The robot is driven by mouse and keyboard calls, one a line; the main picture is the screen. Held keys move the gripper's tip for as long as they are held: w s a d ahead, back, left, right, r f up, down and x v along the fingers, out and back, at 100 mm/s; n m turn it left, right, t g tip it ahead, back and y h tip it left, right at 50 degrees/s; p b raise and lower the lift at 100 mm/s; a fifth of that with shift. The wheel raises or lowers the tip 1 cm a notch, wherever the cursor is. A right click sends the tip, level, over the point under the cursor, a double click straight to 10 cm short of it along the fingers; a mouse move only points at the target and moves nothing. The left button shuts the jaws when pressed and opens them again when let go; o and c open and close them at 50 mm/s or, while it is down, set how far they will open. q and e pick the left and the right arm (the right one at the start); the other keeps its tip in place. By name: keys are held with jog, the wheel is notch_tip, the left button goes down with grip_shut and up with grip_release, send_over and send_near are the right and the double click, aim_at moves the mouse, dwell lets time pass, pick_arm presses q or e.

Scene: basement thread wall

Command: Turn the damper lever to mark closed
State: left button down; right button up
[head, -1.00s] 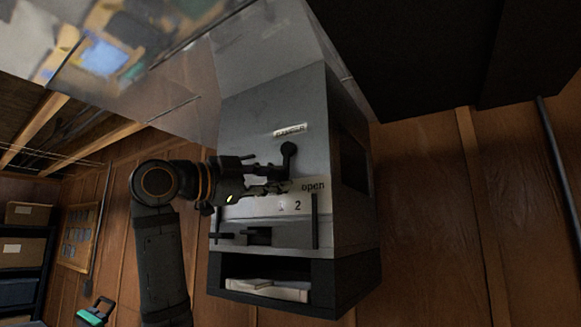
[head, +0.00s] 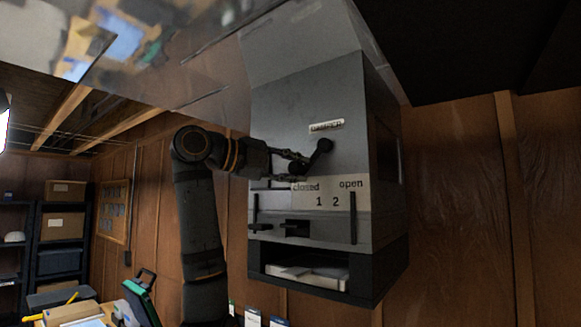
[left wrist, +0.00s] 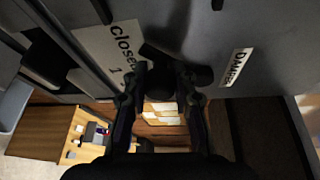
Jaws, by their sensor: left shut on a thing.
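The dark damper lever (head: 317,156) sits on the front of a grey metal box (head: 285,115), under a small DAMPER plate (head: 326,126). From its round upper end it slants down and left, its lower end above the closed word. A pale scale strip (head: 329,188) below reads closed, 1, 2, open from left to right. My left gripper (head: 297,168) is shut on the lever's lower end. In the left wrist view the fingers (left wrist: 160,88) lie on both sides of the dark lever end (left wrist: 160,78), close to the closed word. My right gripper is not seen.
Below the strip are dark handles (head: 296,228) and an open shelf (head: 335,280) with papers. A shiny surface fills the upper left. Storage shelves (head: 60,220) and a cluttered table (head: 80,312) stand at far left. Wood panelling lies right of the box.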

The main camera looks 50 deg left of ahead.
pick_arm(q)
jog(key=shift+r, duration=0.1)
dwell(0.4)
jog(key=c, duration=1.3)
grip_release()
jog(key=shift+o, duration=1.2)
jog(key=shift+w+a, duration=0.1)
jog(key=shift+w, duration=0.05)
jog(key=shift+s, duration=0.25)
jog(key=s, duration=0.4)
jog(key=s+a, duration=0.1)
jog(key=s, duration=0.1)
jog(key=shift+s+r, duration=0.3)
jog(key=shift+s, duration=0.05)
